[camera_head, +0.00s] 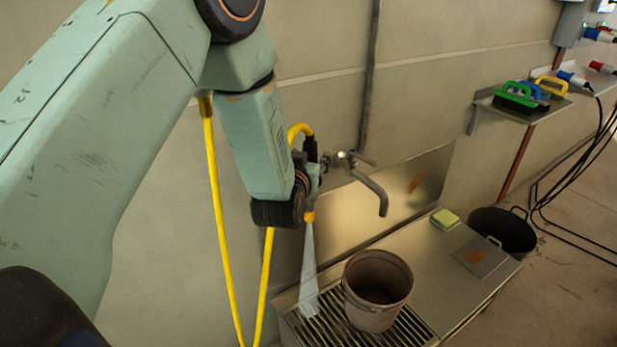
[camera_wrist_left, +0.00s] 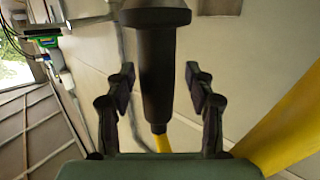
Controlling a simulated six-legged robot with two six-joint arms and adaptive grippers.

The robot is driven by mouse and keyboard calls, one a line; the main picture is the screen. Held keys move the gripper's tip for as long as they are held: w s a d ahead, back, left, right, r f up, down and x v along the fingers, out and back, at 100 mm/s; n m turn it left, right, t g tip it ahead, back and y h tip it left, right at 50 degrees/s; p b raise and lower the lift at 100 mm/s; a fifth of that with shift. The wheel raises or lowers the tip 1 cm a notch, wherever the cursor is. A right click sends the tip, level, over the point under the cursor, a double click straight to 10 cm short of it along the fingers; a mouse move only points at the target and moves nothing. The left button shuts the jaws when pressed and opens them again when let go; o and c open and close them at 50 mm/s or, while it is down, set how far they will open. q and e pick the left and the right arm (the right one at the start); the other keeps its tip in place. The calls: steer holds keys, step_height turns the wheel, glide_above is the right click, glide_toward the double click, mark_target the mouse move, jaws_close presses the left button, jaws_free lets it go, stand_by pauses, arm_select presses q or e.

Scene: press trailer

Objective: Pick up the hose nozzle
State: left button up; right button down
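The hose nozzle (camera_head: 311,149) is black, with a yellow hose curving from its top and an orange tip (camera_head: 309,216) below. A pale cone like a water spray runs down from the tip. My left gripper (camera_head: 314,183) is at the nozzle and hides its middle in the head view. In the left wrist view, the dark nozzle (camera_wrist_left: 158,75) stands between the two fingers of my left gripper (camera_wrist_left: 160,82). Gaps show on both sides, so the fingers are open around it, apart from it. My right gripper is not in view.
A tap (camera_head: 372,188) juts out just right of my left gripper. Below stand a metal bench (camera_head: 430,262) with a grate, a brown bucket (camera_head: 376,302) and a sponge (camera_head: 445,218). A dark pot (camera_head: 503,231) is beyond. A shelf (camera_head: 520,108) holds brushes. The wall is close behind.

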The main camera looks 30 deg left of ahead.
arm_select(q)
steer(key=shift+d, duration=0.2)
steer(key=c, duration=0.5)
steer(key=shift+a, duration=0.1)
jaws_close()
step_height(320, 180, up, 32)
steer(key=p, duration=1.6)
steer(key=shift+f, duration=0.15)
stand_by(0.7)
